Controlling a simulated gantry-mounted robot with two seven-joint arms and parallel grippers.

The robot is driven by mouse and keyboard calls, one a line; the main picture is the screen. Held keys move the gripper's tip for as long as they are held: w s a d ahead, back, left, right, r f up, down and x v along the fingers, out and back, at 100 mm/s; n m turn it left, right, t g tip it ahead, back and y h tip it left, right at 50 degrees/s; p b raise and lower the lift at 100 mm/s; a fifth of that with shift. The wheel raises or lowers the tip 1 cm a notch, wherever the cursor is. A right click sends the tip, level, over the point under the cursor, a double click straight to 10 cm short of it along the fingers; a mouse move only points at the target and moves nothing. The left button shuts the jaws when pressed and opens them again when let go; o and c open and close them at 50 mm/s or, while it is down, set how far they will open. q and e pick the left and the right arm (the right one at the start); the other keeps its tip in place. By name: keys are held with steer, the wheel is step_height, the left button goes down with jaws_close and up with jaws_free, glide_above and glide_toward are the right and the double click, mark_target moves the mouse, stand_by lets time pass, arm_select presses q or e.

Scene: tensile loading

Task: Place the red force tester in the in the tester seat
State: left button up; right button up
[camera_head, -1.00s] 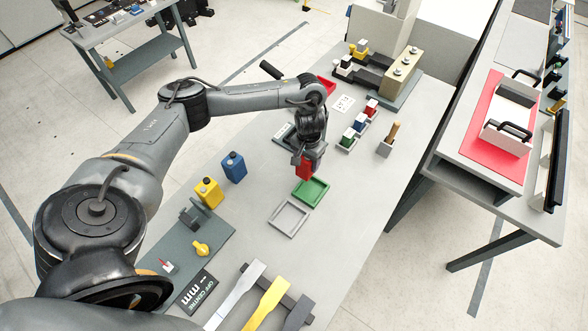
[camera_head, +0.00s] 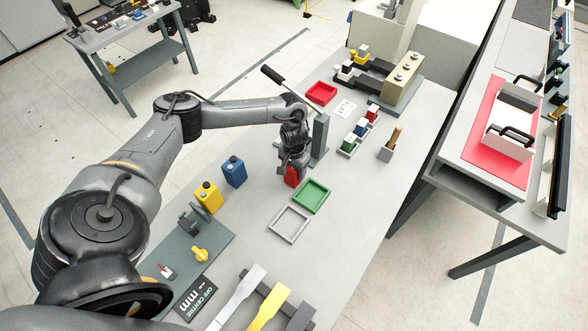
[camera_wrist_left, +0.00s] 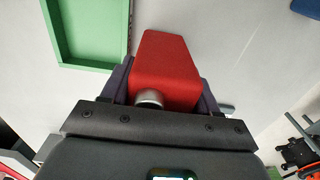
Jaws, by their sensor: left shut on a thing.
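The red force tester (camera_head: 291,176) is held by my left gripper (camera_head: 291,168), close above the grey table. In the left wrist view the red tester (camera_wrist_left: 165,60) sits between the fingers (camera_wrist_left: 160,92), with a silver round end (camera_wrist_left: 149,98) toward the palm. The arm and gripper hide its upper part in the head view. The green tray (camera_head: 311,196) is just right of it, and the left wrist view shows the tray's corner (camera_wrist_left: 65,55) at upper left. I cannot tell which fixture is the tester seat. My right gripper is not in view.
A grey upright stand (camera_head: 319,140) with a black-handled lever (camera_head: 272,75) is close behind the gripper. Blue (camera_head: 235,172) and yellow (camera_head: 208,198) containers stand to the left. A grey tray (camera_head: 289,223) lies in front; a red tray (camera_head: 321,93) lies behind. The right front tabletop is clear.

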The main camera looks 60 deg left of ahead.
arm_select(q)
steer(key=o, duration=1.4)
steer(key=shift+f, duration=0.1)
